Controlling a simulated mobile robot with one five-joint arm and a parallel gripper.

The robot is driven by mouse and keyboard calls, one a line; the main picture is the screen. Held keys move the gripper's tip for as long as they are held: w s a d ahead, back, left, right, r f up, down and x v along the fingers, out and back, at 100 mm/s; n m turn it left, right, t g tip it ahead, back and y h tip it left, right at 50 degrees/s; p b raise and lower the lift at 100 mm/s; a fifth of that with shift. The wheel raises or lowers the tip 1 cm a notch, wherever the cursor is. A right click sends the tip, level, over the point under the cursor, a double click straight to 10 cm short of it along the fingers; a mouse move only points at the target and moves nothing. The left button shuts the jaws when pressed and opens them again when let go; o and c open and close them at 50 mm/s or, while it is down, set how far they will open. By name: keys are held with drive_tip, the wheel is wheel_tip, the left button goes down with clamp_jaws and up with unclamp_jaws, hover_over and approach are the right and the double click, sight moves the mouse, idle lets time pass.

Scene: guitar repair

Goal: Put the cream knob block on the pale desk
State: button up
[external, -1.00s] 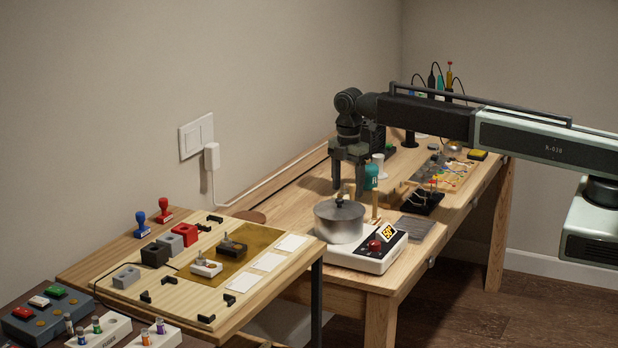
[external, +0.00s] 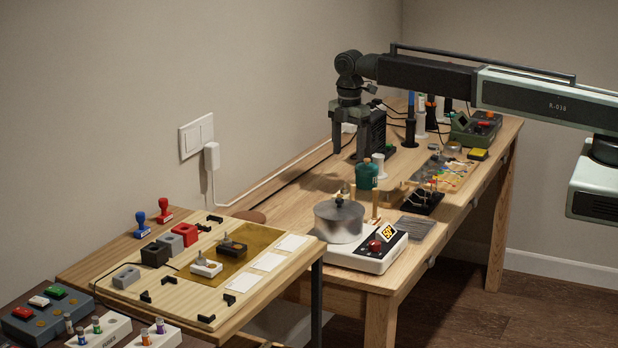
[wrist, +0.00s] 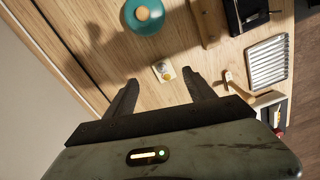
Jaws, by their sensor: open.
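A small cream block with a round tan knob (wrist: 163,71) sits on the wooden workbench (wrist: 85,20) in the wrist view, between my fingertips in the picture. In the external view only a small piece behind the pot may be it; I cannot tell. My gripper (external: 349,150) hangs pointing down above the workbench, open and empty. Its two fingers (wrist: 163,88) are spread either side of the block, apart from it. A pale wood desk (external: 180,301) stands at the lower left in the external view, with blocks, clips and white cards on it.
A teal jar (external: 366,176) stands near the gripper. A grey pot (external: 338,224) sits on a white heater (external: 350,258) at the bench's near end. A black stand (external: 424,201) and a ribbed grey tray (wrist: 268,61) lie to the right. Bare bench (external: 295,205) shows on the left.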

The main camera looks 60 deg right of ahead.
drive_tip(key=s+a+m, duration=0.3)
drive_tip(key=s+m, duration=0.4)
drive_tip(key=s, duration=0.5)
drive_tip(key=s+a+r+m, duration=0.1)
drive_tip(key=s+a+m, duration=0.3)
drive_tip(key=s+m, duration=0.4)
drive_tip(key=s, duration=0.4)
drive_tip(key=shift+r, duration=0.3)
